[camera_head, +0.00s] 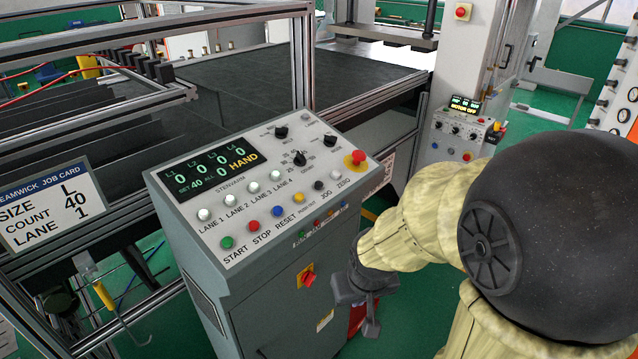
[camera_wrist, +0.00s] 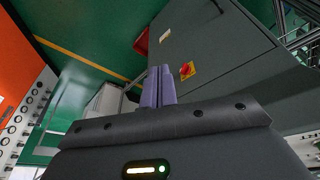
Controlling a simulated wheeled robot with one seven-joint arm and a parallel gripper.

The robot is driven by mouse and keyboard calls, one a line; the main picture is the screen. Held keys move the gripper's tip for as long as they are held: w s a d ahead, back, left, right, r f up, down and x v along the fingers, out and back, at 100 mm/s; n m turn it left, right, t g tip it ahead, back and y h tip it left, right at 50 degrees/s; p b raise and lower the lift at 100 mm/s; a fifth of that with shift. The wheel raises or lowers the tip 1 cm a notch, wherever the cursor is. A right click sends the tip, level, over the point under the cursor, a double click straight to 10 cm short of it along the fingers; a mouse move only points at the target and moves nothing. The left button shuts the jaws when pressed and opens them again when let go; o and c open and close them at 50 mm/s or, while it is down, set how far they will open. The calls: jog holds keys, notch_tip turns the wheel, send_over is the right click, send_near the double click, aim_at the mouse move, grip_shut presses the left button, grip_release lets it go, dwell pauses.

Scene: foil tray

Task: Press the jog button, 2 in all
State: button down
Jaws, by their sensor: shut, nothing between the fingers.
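The jog button (camera_head: 318,185) is a small black button on the sloped top of a grey control console (camera_head: 215,265), with the label JOG below it. It sits between an orange-yellow button (camera_head: 299,197) marked PUSH OUT and a white button (camera_head: 336,173) marked ZERO. My gripper (camera_head: 371,328) is low, to the right of the console and well below the panel, apart from the button. In the wrist view its two purple-grey fingers (camera_wrist: 158,88) are together with nothing between them, and the console's side is ahead. The jog button is not in the wrist view.
A red emergency knob (camera_head: 355,158) stands up at the panel's right corner. Other buttons and dark rotary knobs (camera_head: 281,132) surround the row. The display (camera_head: 211,166) reads zeros, SET 40 and HAND. A red-yellow switch (camera_head: 306,276) projects from the console's front. Metal framing stands left and behind.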

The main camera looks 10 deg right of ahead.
jog(key=w+d+r+n+t+p, duration=0.1)
jog(key=w+d+r+n+t, duration=0.2)
jog(key=w, duration=0.4)
jog(key=w+d+r+t, duration=0.1)
jog(key=w+r+t, duration=0.2)
jog(key=w+r, duration=0.4)
jog(key=w+a+r+n+t+y+p, duration=0.2)
jog(key=w+a+r+n+y, duration=0.1)
jog(key=w+r+n, duration=0.5)
jog(key=shift+w+a+r+n+y, duration=0.3)
jog(key=shift+w+r+y, duration=0.5)
jog(key=shift+w, duration=0.6)
jog(key=shift+f, duration=0.1)
jog(key=b, duration=0.7)
send_over(319, 184)
jog(key=s+d, duration=0.2)
jog(key=f, duration=0.6)
jog(key=shift+s+a+f, duration=0.2)
jog(key=shift+f, duration=0.15)
jog(key=shift+w+a+f+b, duration=0.1)
jog(key=shift+w+f+b, duration=0.1)
jog(key=shift+f, duration=0.2)
jog(key=shift+w+a+f+b, duration=0.1)
jog(key=shift+f+b, duration=0.1)
jog(key=shift+f, duration=0.2)
jog(key=shift+f, duration=0.15)
jog(key=shift+f, duration=0.25)
